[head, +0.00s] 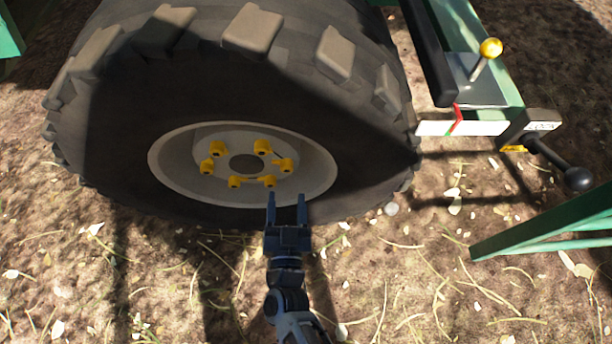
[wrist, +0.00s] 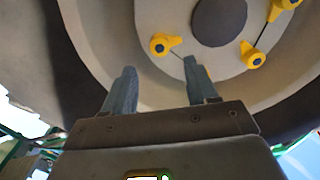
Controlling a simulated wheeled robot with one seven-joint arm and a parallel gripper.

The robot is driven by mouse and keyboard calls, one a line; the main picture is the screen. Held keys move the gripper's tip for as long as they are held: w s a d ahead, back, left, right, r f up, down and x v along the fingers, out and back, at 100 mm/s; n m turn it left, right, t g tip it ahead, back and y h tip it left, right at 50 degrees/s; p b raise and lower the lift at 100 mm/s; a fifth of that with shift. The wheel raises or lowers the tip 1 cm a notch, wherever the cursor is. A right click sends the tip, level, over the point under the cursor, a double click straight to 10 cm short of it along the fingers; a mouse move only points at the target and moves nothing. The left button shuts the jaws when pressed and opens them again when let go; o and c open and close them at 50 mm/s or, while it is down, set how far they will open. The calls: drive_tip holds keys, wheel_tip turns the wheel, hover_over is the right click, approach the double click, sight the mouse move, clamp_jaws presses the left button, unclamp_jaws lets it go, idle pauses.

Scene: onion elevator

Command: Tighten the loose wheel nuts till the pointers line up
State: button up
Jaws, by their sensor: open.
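The big tyred wheel (head: 380,135) has a pale rim (head: 325,170) with a ring of several yellow nut pointers around a dark hub hole (head: 246,164). Single pointers show at upper left (head: 218,149), left (head: 207,167), lower left (head: 234,182), bottom (head: 269,181), right (head: 282,166) and upper right (head: 262,147). My gripper (head: 287,200) is open and empty, in front of the lower rim, below the pointers. In the wrist view, my gripper (wrist: 157,85) has one yellow pointer (wrist: 163,45) just beyond and between its fingertips, apart from them. Another pointer (wrist: 252,55) is to the right.
A green frame with a yellow-knobbed lever (head: 489,49), a white scale (head: 485,128) and a black-knobbed crank (head: 577,178) stands at the right. A green beam (head: 540,230) is at lower right. The straw-strewn ground (head: 400,285) in front is clear.

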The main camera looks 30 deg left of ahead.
sight(288, 171)
drive_tip(key=b+x, duration=0.2)
drive_tip(key=x, duration=0.5)
drive_tip(key=shift+w, duration=0.15)
drive_tip(key=shift+c, duration=0.4)
drive_tip(key=c, duration=1)
drive_tip(key=shift+m, duration=0.4)
drive_tip(key=m+b, duration=0.1)
drive_tip(key=m, duration=0.3)
drive_tip(key=shift+f+m+b, duration=0.1)
drive_tip(key=shift+m+b, duration=0.2)
drive_tip(key=shift+b, duration=0.1)
drive_tip(key=shift+m+b, duration=0.6)
drive_tip(key=shift+m, duration=1.4)
